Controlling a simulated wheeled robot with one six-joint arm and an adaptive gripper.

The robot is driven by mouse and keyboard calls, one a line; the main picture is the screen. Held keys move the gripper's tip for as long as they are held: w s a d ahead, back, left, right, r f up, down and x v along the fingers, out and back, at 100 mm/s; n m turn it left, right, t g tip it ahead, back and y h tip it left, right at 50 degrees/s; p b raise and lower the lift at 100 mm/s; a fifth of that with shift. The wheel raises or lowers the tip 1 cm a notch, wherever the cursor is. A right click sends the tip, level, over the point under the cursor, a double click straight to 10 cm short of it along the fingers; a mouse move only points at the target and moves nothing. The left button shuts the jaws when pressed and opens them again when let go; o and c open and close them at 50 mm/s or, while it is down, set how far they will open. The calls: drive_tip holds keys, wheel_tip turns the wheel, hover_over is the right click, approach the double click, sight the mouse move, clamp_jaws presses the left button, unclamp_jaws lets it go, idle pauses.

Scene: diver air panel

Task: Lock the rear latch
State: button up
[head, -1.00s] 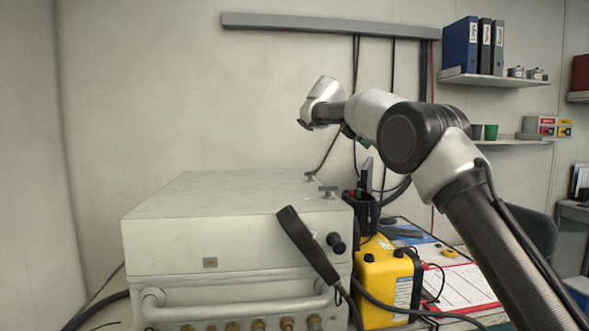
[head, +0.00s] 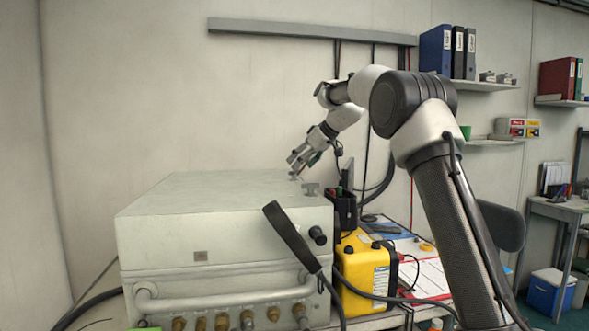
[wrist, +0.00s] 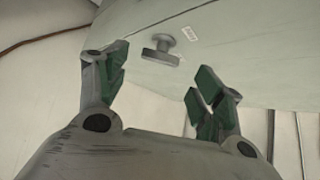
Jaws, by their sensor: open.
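The pale grey-green case (head: 190,215) has two small grey T-shaped latches on the right part of its lid. The rear latch (head: 294,177) is partly hidden by my gripper (head: 296,166); the front latch (head: 311,189) is clear of it. My gripper points down over the rear latch. In the wrist view, my gripper (wrist: 162,68) is open, its green-padded fingers spread and empty. A grey latch (wrist: 160,50), which looks like the rear one, shows beyond and between the fingertips, with no visible contact. A small white label sits beside it.
A black handle (head: 290,235) leans across the case's front right edge. A yellow box (head: 365,280) with cables and a black holder stand right of the case. Cables hang on the wall behind. The lid's left part is clear.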

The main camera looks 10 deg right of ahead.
sight(294, 180)
drive_tip(key=shift+x, duration=1.7)
drive_tip(key=c, duration=1)
drive_tip(key=shift+s, duration=0.1)
drive_tip(key=m+h, duration=0.1)
drive_tip(key=m, duration=0.1)
drive_tip(key=m+t+h, duration=0.1)
drive_tip(key=shift+s+a+m+h, duration=0.1)
drive_tip(key=shift+a+m+h, duration=0.2)
drive_tip(key=shift+m, duration=0.1)
drive_tip(key=shift+a+m+t+h, duration=0.15)
drive_tip(key=shift+m+t+h, duration=0.35)
drive_tip(key=shift+m+h, duration=1.15)
drive_tip(key=shift+m, duration=0.45)
drive_tip(key=o, duration=1)
